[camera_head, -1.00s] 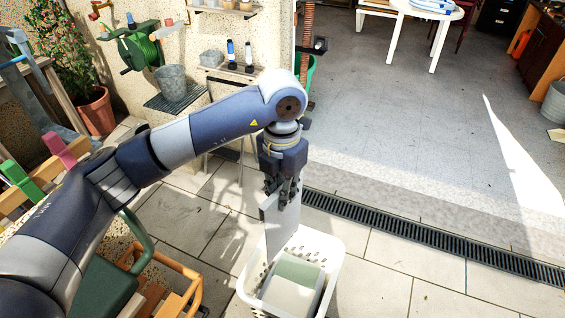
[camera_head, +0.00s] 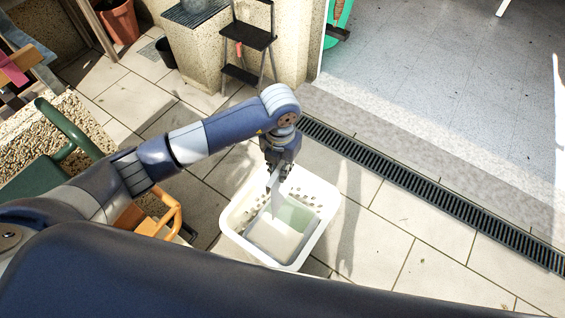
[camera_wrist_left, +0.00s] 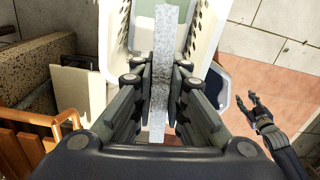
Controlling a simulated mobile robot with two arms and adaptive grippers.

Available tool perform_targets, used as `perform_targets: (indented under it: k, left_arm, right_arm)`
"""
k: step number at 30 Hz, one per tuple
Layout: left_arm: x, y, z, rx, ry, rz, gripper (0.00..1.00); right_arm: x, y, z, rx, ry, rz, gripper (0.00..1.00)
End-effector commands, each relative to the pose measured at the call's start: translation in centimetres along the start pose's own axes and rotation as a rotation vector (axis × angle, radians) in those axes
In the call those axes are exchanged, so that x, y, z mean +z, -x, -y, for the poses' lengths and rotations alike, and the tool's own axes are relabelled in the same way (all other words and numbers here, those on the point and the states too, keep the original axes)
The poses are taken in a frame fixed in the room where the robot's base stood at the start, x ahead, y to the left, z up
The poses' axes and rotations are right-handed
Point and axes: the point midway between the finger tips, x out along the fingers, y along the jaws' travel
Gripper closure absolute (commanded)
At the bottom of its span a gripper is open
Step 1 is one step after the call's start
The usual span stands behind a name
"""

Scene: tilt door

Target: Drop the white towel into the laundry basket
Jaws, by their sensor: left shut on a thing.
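The white towel (camera_head: 278,196) is a thin, flat, pale panel hanging upright from my left gripper (camera_head: 275,174), which is shut on it. In the left wrist view the towel (camera_wrist_left: 160,75) is a speckled grey-white strip pinched between the fingers (camera_wrist_left: 159,92). The white laundry basket (camera_head: 327,200), with holes in its sides, stands on the floor under the gripper. The towel hangs over the basket opening; whether its lower end touches anything inside cannot be told. My right gripper (camera_wrist_left: 246,100) shows only in the left wrist view, empty, with its fingers apart.
A pale green piece (camera_head: 298,214) and a pale flat piece (camera_head: 273,240) lie in the basket. An orange wooden frame (camera_head: 165,218) and a green chair (camera_head: 70,145) stand to the left. A drain grate (camera_head: 420,188) runs behind; the tiles to the right are clear.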

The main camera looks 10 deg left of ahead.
Motion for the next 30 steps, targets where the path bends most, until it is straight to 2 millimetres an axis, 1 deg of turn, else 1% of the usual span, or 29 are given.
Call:
perform_targets:
  k: [1, 4, 8, 11, 16, 22, 30]
  left_arm:
    - [0.0, 0.0, 0.0, 0.000, -0.001, 0.001, 1.00]
    - [0.0, 0.0, 0.0, 0.001, -0.001, 0.001, 1.00]
    - [0.0, -0.5, 0.0, 0.001, -0.002, 0.000, 1.00]
    - [0.0, -1.3, 0.0, 0.001, -0.002, 0.000, 1.00]
    - [0.0, -3.1, 0.0, 0.001, -0.002, 0.000, 1.00]
    - [0.0, -5.6, 0.0, 0.001, -0.002, 0.000, 1.00]
    - [0.0, -8.8, 0.0, 0.001, -0.001, -0.001, 1.00]
  right_arm:
    - [0.2, 0.0, 0.6, -0.007, -0.001, 0.004, 0.60]
    - [0.2, -0.1, 1.1, -0.013, 0.000, 0.003, 0.60]
    - [-0.2, -0.7, 0.9, -0.010, 0.001, -0.004, 0.60]
    - [-0.8, -1.4, 0.4, -0.005, 0.003, -0.014, 0.60]
    - [-1.4, -3.0, -0.3, 0.003, 0.002, -0.025, 0.60]
    - [-1.1, -5.0, -0.5, 0.007, 0.000, -0.023, 0.60]
    - [-0.4, -7.7, -0.4, 0.006, 0.000, -0.015, 0.60]
